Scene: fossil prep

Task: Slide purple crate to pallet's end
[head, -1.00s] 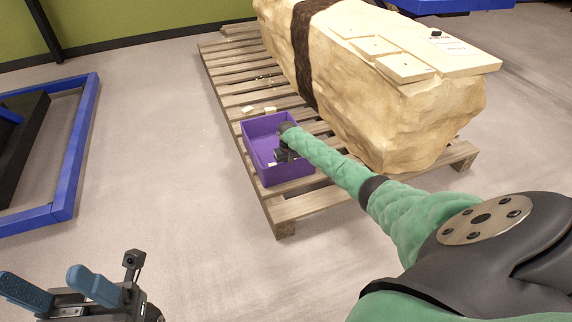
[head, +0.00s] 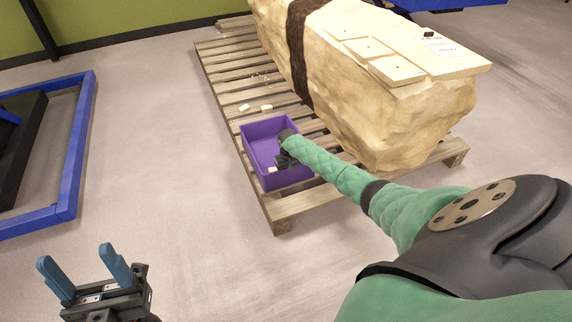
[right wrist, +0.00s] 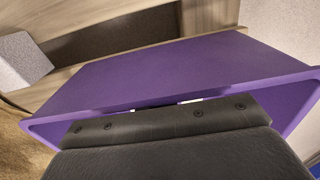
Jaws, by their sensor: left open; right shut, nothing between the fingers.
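The purple crate (head: 254,160) sits upright on the near left part of the wooden pallet (head: 287,208), with a short stretch of bare slats between it and the pallet's near end. My right gripper (head: 284,160) reaches down into the crate from the right and is shut with nothing in it; its fingertips are mostly hidden. In the right wrist view a purple wall of the crate (right wrist: 180,75) fills the middle, right against my dark gripper body. My left gripper (head: 74,256) is open and empty above the floor at lower left.
A big plaster-jacketed block (head: 400,120) with a dark band and pale tiles on top fills the pallet's right side. Small pale chips (head: 266,108) lie on the slats behind the crate. A blue frame (head: 75,165) stands at left. The floor between is clear.

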